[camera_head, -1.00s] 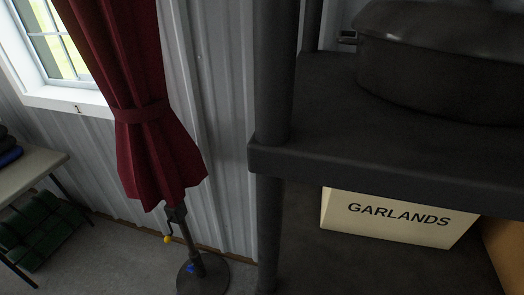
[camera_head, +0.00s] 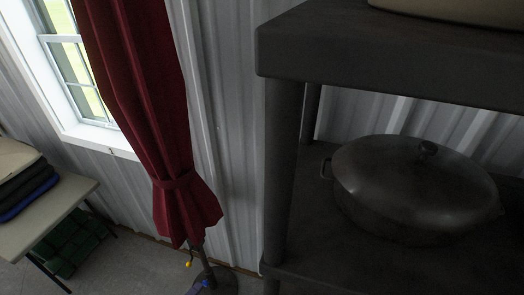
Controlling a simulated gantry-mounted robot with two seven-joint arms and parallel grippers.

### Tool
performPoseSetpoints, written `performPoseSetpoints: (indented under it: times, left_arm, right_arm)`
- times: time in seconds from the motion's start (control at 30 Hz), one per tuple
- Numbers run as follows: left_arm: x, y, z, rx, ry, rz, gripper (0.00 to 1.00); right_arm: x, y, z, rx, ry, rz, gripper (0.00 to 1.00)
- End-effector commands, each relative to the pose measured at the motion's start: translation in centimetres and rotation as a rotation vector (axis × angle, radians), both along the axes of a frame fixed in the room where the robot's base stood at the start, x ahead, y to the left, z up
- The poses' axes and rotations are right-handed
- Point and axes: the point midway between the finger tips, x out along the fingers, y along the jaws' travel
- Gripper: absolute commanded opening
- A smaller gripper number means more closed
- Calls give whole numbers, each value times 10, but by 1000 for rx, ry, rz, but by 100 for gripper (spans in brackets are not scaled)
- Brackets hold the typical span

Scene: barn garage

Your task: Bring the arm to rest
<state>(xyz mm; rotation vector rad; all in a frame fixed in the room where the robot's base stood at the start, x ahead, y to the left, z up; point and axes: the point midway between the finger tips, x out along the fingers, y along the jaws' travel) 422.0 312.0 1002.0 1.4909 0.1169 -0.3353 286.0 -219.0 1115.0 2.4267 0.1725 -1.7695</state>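Neither of my arms nor either gripper shows in the head view. I cannot tell from this frame how the arms are held or whether the grippers are open or shut.
A dark shelf unit (camera_head: 282,170) fills the right side, with a lidded dark pot (camera_head: 415,190) on its middle shelf. A red curtain (camera_head: 145,110) hangs by a window (camera_head: 75,65). A table (camera_head: 50,220) with stacked items stands left. Some floor (camera_head: 130,270) is clear.

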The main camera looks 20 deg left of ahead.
Motion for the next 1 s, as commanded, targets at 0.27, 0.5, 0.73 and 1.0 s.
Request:
performPoseSetpoints:
  times: [0.27, 0.5, 0.73, 1.0]
  left_arm:
    - [-28, -87, 146, 670, 225, -347, 58]
    - [-75, -112, 201, 1075, 393, -689, 58]
    - [-123, -96, 201, 1270, 551, -1034, 58]
    - [-135, -93, 196, 1358, 552, -1197, 58]
  right_arm:
    - [1, 1, 83, 5, -3, -3, 43]
    - [1, 2, 82, 10, -2, -7, 43]
    - [1, 3, 81, 11, 1, -8, 43]
    - [1, 2, 82, 11, 0, -7, 43]
